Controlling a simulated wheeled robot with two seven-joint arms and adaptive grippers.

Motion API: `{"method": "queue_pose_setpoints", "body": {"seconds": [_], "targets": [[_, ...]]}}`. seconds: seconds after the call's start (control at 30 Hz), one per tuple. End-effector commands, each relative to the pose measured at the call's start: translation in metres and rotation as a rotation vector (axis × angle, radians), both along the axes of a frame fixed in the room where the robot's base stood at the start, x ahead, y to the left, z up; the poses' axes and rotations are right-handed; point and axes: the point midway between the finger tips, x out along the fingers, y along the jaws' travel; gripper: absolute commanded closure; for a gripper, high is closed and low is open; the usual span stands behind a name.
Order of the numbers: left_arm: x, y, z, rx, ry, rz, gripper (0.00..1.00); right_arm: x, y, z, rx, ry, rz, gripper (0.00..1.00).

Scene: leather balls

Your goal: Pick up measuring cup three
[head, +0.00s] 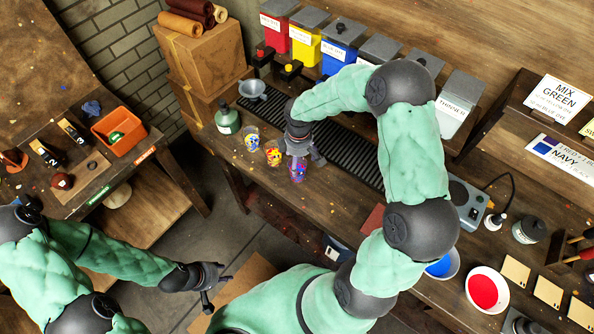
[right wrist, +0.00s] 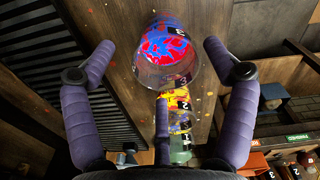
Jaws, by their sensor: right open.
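Measuring cup three (head: 297,173) is a clear cup with red and blue paint stains, on the wooden workbench. In the right wrist view the cup (right wrist: 166,48) shows a "3" and lies between and beyond my open fingers. My right gripper (right wrist: 160,73) is open and empty; no finger visibly touches the cup. My left gripper (head: 216,291) is open and empty, low at the left, away from the workbench.
Two stained cups, a yellow-blue one (head: 252,139) and a yellow-red one (head: 273,153), stand left of cup three. A green bottle (head: 227,119) and grey funnel (head: 252,90) are further left. A black ribbed mat (head: 345,150) lies behind. A red paint bowl (head: 487,290) is at right.

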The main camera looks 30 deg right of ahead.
Motion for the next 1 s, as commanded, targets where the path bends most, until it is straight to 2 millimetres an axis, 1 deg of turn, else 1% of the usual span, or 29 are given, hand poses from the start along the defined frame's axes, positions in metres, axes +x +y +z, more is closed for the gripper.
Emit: {"method": "queue_pose_setpoints", "body": {"seconds": [0.17, 0.3, 0.4, 0.5, 0.67, 0.77, 0.8, 0.87, 0.9, 1.0], "targets": [[0.000, 0.000, -0.002, 0.000, 0.000, 0.000, 0.60, -0.001, 0.003, -0.015, 0.001, 0.001, 0.001, 0.14], [0.000, 0.000, -0.005, 0.000, 0.000, 0.000, 0.60, -0.001, 0.006, -0.035, 0.001, 0.001, 0.001, 0.14], [0.000, 0.000, -0.007, 0.000, 0.000, 0.000, 0.60, 0.000, 0.005, -0.047, 0.001, 0.001, 0.001, 0.14], [0.000, 0.000, -0.007, 0.000, 0.000, 0.000, 0.60, 0.000, 0.005, -0.051, 0.001, -0.001, 0.000, 0.14], [0.000, 0.000, -0.006, 0.000, 0.000, 0.000, 0.60, 0.000, 0.005, -0.051, 0.001, -0.001, 0.000, 0.14], [0.000, 0.000, -0.006, 0.000, 0.000, 0.000, 0.60, 0.000, 0.005, -0.050, 0.001, -0.001, 0.000, 0.40], [0.000, 0.000, -0.006, 0.000, 0.000, 0.000, 0.60, 0.000, 0.005, -0.050, 0.001, -0.001, 0.000, 0.51], [0.000, 0.000, -0.006, 0.000, 0.000, 0.000, 0.60, 0.000, 0.005, -0.050, 0.001, -0.001, 0.000, 0.68], [0.000, 0.000, -0.006, 0.000, 0.000, 0.000, 0.60, 0.000, 0.005, -0.050, 0.001, -0.001, 0.000, 0.79], [0.000, 0.000, -0.006, 0.000, 0.000, 0.000, 0.60, 0.000, 0.005, -0.050, 0.001, -0.001, 0.000, 0.79]]}}
